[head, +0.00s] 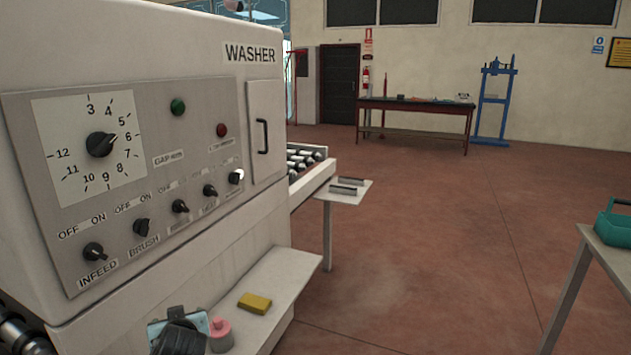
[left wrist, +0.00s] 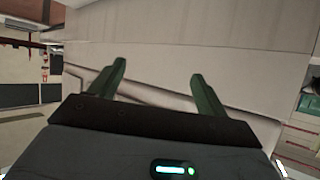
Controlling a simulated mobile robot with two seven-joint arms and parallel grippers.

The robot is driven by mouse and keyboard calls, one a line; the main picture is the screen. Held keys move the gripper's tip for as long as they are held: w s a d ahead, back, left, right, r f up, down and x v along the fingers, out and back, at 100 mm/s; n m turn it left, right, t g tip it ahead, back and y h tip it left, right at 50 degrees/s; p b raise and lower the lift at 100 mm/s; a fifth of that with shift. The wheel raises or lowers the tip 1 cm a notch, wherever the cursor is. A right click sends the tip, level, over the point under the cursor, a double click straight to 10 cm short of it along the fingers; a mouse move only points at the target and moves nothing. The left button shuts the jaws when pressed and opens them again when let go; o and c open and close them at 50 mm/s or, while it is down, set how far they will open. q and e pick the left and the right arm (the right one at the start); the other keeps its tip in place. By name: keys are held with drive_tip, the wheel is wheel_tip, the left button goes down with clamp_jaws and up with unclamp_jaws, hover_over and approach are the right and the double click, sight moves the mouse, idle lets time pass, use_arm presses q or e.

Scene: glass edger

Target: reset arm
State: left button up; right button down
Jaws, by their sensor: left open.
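My left gripper (left wrist: 157,82) shows in the left wrist view with its two green fingers apart and nothing between them. Behind the fingers is a large pale surface that looks like a machine panel; I cannot tell how far away it is. I do not make out the left fingertips in the head view. My right gripper is not in view.
The washer's shelf (head: 285,285) holds a yellow block (head: 255,303), a pink container (head: 221,335) and an unclear dark object (head: 180,338). A table (head: 612,262) with a teal basket (head: 614,228) stands at the right. The red floor between is clear. A workbench (head: 415,108) stands far back.

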use_arm(q)
drive_tip(key=s+d+f+m+h, duration=0.2)
drive_tip(key=s+f, duration=0.6)
drive_tip(key=f, duration=0.1)
drive_tip(key=s+d+f+m+h, duration=0.2)
drive_tip(key=s+d+f+m, duration=0.1)
drive_tip(key=s+f, duration=0.55)
drive_tip(key=s+d+f+h, duration=0.1)
drive_tip(key=s+f, duration=0.1)
drive_tip(key=s, duration=0.5)
drive_tip(key=s+d+f+m+g+h, duration=0.1)
drive_tip(key=s+d+f, duration=0.1)
drive_tip(key=s, duration=0.6)
drive_tip(key=s+d+f+m+h, duration=0.1)
drive_tip(key=s+f+h, duration=0.1)
drive_tip(key=s, duration=0.6)
drive_tip(key=shift+d+f+g, duration=0.3)
drive_tip(key=shift+d+f, duration=0.1)
drive_tip(key=shift+f, duration=0.05)
drive_tip(key=shift+c, duration=0.5)
